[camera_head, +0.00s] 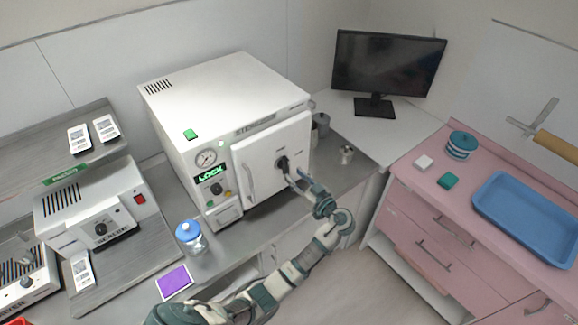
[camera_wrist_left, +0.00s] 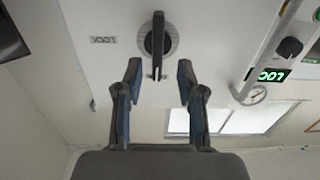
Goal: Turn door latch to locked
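The white sterilizer (camera_head: 225,120) stands on the counter with its door (camera_head: 262,160) closed. A black door latch (camera_head: 282,162) sits on the door; in the left wrist view the latch (camera_wrist_left: 158,40) is a dark bar on a round grey base, lined up between the fingers. A LOCK label (camera_wrist_left: 103,40) is on the door beside it. My left gripper (camera_head: 291,174) is at the latch, and in the wrist view the gripper (camera_wrist_left: 159,73) is open, fingers apart on either side of the bar's near end, with visible gaps. My right gripper is out of view.
A vertical door handle (camera_head: 248,182) is left of the latch. A blue-lidded jar (camera_head: 191,238) and a purple pad (camera_head: 174,282) are on the front counter. A pink cabinet (camera_head: 425,192) with a blue tray (camera_head: 530,208) is at right.

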